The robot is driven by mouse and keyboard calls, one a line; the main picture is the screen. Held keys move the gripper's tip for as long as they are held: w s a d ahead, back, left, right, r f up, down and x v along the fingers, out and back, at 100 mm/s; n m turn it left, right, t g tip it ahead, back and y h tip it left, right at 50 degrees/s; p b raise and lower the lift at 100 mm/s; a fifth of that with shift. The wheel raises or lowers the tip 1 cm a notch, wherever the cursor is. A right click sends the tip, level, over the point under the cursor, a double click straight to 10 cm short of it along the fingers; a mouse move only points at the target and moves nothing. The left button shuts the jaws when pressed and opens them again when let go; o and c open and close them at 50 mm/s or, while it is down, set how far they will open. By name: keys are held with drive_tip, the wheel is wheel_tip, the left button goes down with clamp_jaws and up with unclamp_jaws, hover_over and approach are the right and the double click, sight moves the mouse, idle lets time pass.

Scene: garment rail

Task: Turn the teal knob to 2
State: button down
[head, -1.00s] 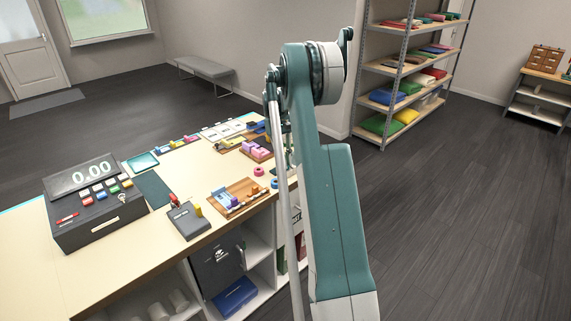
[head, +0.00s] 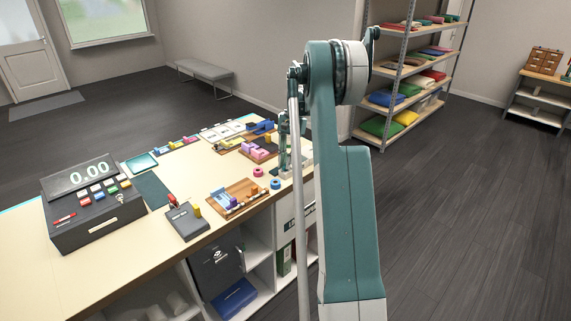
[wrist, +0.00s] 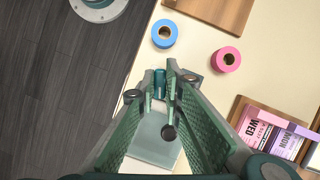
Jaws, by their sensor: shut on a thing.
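In the wrist view my gripper (wrist: 160,78) points down over the counter's edge region, its two green fingers close together. A small teal piece, which looks like the teal knob (wrist: 160,86), sits between the fingertips, and the gripper is shut on it. A pale grey-green plate (wrist: 152,138) lies below, partly hidden by the fingers. The knob's marks and the number 2 cannot be read. In the head view my gripper (head: 284,168) is at the counter's right end, mostly behind my arm, and the knob is hidden.
A blue tape roll (wrist: 165,33) and a pink tape roll (wrist: 226,59) lie close by. Wooden trays (head: 234,197) and a cash register (head: 80,205) stand on the counter (head: 120,257). The floor to the right is clear.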

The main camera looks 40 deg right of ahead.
drive_tip(key=shift+s+m+t, duration=0.1)
drive_tip(key=shift+m+t, duration=0.7)
drive_tip(key=shift+m, duration=1.1)
drive_tip(key=c, duration=2.5)
unclamp_jaws()
drive_tip(key=shift+o, duration=0.2)
drive_tip(key=shift+r, duration=0.1)
drive_tip(key=v, duration=1.1)
drive_tip(key=shift+d+r, duration=0.25)
drive_tip(key=shift+r, duration=0.1)
drive_tip(key=shift+a, duration=0.1)
